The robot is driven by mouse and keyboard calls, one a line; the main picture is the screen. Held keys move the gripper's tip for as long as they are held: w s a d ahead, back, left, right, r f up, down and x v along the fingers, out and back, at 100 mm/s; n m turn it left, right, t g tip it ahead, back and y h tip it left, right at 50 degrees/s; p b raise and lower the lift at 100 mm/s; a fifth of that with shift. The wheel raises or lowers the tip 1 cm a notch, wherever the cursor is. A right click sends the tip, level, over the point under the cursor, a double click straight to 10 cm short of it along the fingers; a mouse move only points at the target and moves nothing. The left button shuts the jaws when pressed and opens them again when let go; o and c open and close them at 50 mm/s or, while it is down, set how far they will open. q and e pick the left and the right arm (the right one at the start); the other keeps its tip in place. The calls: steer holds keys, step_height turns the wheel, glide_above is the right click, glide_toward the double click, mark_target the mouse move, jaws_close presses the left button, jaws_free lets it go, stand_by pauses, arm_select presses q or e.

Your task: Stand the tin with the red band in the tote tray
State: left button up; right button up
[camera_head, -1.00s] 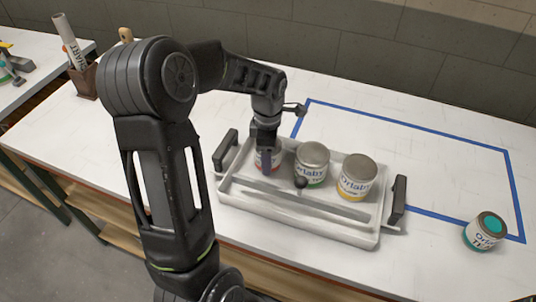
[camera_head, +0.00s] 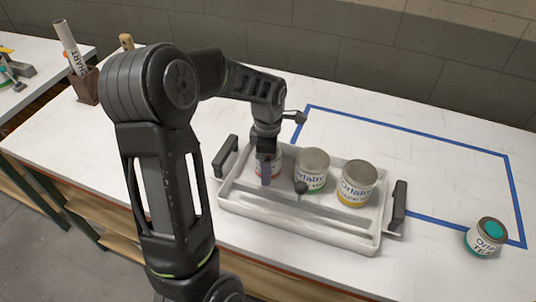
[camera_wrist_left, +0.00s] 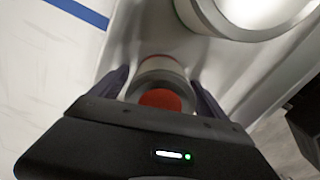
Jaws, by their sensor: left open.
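The tin with the red band (camera_head: 276,165) is in the left part of the tote tray (camera_head: 300,228) and looks upright, partly hidden by my left gripper (camera_head: 267,172). In the left wrist view this tin (camera_wrist_left: 161,98) shows a red top and a thin red band, and it lies between the two fingers of my left gripper (camera_wrist_left: 160,90). The fingers are open, one on each side of the tin, with a gap visible at least on the right. My right gripper is not in view.
A green-marked tin (camera_head: 312,170) and a yellow-banded tin (camera_head: 357,184) stand in the tray to the right. A teal-topped tin (camera_head: 486,237) is on the table near a blue tape outline (camera_head: 420,132). A brown holder (camera_head: 85,86) stands at the back left.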

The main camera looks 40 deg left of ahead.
arm_select(q)
step_height(320, 180, up, 12)
steer(key=shift+r+b, duration=0.15)
steer(key=shift+b, duration=0.35)
